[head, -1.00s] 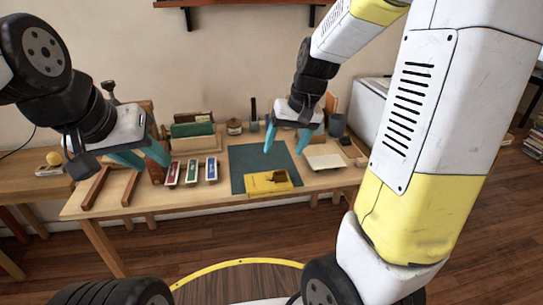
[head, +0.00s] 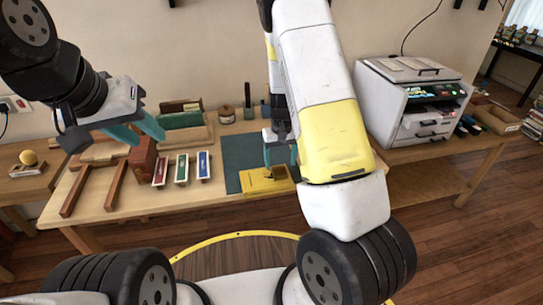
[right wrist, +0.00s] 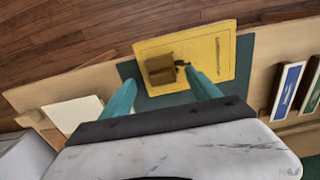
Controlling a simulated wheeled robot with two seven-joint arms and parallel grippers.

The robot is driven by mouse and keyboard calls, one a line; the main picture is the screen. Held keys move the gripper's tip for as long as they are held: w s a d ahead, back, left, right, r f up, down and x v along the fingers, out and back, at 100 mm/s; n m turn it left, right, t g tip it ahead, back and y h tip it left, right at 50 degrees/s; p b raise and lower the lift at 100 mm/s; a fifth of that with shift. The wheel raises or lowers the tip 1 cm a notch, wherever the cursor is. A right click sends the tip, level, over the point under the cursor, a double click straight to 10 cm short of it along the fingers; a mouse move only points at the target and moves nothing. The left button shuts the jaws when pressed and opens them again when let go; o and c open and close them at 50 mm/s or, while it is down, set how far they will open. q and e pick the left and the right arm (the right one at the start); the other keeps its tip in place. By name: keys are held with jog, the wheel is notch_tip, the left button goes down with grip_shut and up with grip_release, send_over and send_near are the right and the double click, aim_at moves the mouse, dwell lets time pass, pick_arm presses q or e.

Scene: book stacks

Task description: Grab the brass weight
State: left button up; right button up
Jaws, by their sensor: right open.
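The brass weight, seen as a brown-gold block (right wrist: 160,68), sits on a yellow book or folder (right wrist: 215,45), with a small dark piece beside it. In the head view the yellow book (head: 258,186) lies at the table's front edge on a dark green mat (head: 235,150), and the weight is partly hidden by my gripper. My right gripper (right wrist: 159,77) is open, its teal fingers either side of the block in the picture and apparently above it; it also shows in the head view (head: 281,160).
Red, green and blue slim boxes (head: 182,170) lie left of the mat. Wooden bars (head: 92,189) lie further left. A pale pad (right wrist: 78,112) lies beside the mat. A white printer (head: 415,100) stands at the right.

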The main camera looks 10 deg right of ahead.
aim_at(280, 166)
notch_tip(280, 166, down, 4)
jog(key=shift+w+r, duration=0.1)
jog(key=shift+r, duration=0.15)
jog(key=shift+a, duration=0.1)
grip_shut()
